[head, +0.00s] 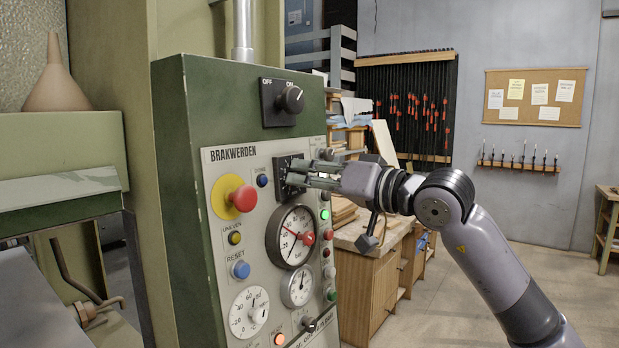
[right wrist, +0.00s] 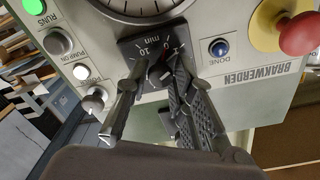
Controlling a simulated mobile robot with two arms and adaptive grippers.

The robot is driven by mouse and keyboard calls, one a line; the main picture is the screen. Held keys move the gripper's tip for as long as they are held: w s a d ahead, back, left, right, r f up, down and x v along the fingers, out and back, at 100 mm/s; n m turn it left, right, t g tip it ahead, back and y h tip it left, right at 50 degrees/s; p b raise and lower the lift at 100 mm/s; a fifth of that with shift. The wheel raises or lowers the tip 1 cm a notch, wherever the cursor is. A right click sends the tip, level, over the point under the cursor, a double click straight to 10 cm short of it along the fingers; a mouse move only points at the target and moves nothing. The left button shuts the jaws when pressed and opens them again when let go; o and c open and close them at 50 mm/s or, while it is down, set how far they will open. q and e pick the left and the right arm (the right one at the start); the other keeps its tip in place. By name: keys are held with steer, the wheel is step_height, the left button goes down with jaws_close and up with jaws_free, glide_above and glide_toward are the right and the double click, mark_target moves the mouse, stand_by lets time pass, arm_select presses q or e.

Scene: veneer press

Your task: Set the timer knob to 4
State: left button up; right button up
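The timer knob (right wrist: 155,76) sits on a small black square dial plate marked "min", with a 10 legible, in the right wrist view. In the head view its plate (head: 284,162) is on the control panel right of the blue button, and my fingers largely cover the knob. My right gripper (head: 292,172) reaches in from the right. Its fingertips (right wrist: 154,68) stand on either side of the knob, close to the plate, with a narrow gap still showing between fingers and knob. The knob's exact setting is not readable. My left gripper is not in view.
The grey panel (head: 215,260) carries a red mushroom button (head: 243,198) on yellow, a large gauge (head: 292,238) just below the timer, an OFF/ON switch (head: 290,99) above, and several small buttons. A wooden bench (head: 372,270) stands behind. Open floor lies to the right.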

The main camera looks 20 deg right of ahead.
jaws_close()
steer(key=m+b, duration=0.3)
steer(key=m, duration=0.6)
steer(key=m+g+h+b, duration=0.1)
steer(key=m+b, duration=0.2)
steer(key=m, duration=0.6)
steer(key=shift+r, duration=0.1)
stand_by(0.4)
stand_by(0.5)
steer(key=o, duration=0.5)
jaws_free()
